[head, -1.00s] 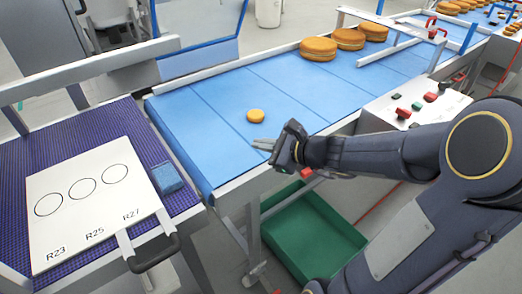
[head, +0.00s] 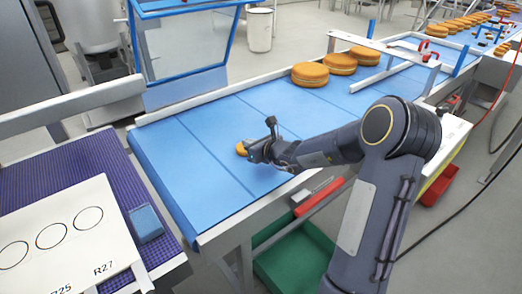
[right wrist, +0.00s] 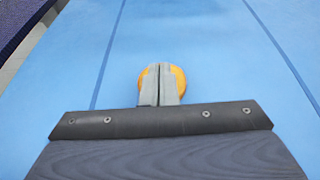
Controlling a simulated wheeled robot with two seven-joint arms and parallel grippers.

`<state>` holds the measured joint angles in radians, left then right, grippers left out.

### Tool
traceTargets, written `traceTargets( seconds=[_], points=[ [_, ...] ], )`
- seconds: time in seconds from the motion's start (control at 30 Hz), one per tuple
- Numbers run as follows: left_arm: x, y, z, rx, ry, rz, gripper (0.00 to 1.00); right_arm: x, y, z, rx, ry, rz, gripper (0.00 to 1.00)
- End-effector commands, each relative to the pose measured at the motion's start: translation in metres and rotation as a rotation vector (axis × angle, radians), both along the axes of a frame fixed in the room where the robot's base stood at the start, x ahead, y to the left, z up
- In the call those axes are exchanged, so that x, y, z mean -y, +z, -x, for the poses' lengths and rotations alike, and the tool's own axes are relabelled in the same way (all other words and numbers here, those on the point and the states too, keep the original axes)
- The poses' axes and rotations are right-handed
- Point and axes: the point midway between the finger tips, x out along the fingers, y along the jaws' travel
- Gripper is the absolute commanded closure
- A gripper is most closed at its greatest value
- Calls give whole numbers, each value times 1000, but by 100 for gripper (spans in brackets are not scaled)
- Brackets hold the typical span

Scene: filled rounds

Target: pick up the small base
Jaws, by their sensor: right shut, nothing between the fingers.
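The small base (head: 241,149) is a small round golden disc lying on the blue belt. In the head view my right gripper (head: 247,149) is at it and hides part of it. In the right wrist view the base (right wrist: 179,78) shows on both sides of the fingers of my right gripper (right wrist: 160,68), which are together and cover its middle. The fingers hold nothing. I cannot tell whether they touch the base. My left gripper is not in view.
Larger golden rounds (head: 310,75) stand farther along the belt (head: 190,125). A white board with circles (head: 75,260) and a blue block (head: 146,222) lie on the purple mat at left. A green crate (head: 290,262) is below the belt. The belt around the base is clear.

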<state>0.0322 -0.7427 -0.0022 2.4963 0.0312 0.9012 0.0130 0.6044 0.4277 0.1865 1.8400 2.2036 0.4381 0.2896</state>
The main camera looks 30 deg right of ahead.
Motion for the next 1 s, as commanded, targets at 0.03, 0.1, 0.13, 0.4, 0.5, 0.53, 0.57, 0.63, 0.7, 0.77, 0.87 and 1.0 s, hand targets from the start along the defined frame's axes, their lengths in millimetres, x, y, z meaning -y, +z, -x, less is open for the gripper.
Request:
traceTargets(
  seconds=[0.03, 0.1, 0.13, 0.4, 0.5, 0.53, 0.57, 0.63, 0.7, 0.77, 0.87, 1.0],
  points=[
    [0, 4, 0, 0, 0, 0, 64, 0, -6, -1, -6, -2, -4, 100],
    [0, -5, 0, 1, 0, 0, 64, 0, -15, 0, -1, 0, 1, 100],
    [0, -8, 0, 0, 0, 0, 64, 0, -16, 0, 0, 1, 2, 100],
    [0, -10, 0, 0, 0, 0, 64, 0, -19, 1, -7, -1, 0, 100],
    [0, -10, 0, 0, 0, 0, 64, 0, -20, 2, -10, 0, 0, 100],
    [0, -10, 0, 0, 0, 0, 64, 0, -20, 2, -10, 0, 0, 100],
    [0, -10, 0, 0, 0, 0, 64, 0, -21, 2, -11, -1, -1, 100],
    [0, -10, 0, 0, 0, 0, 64, 1, -21, 4, -13, -2, 0, 100],
    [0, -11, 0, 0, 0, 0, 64, 3, -22, 12, -15, -3, 2, 100],
    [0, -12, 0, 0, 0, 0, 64, 5, -22, 24, -16, -5, 3, 100],
    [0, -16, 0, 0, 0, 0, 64, 9, -23, 52, -17, -8, 5, 100],
    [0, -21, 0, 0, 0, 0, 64, 14, -23, 94, -16, -10, 5, 100]
  ],
)
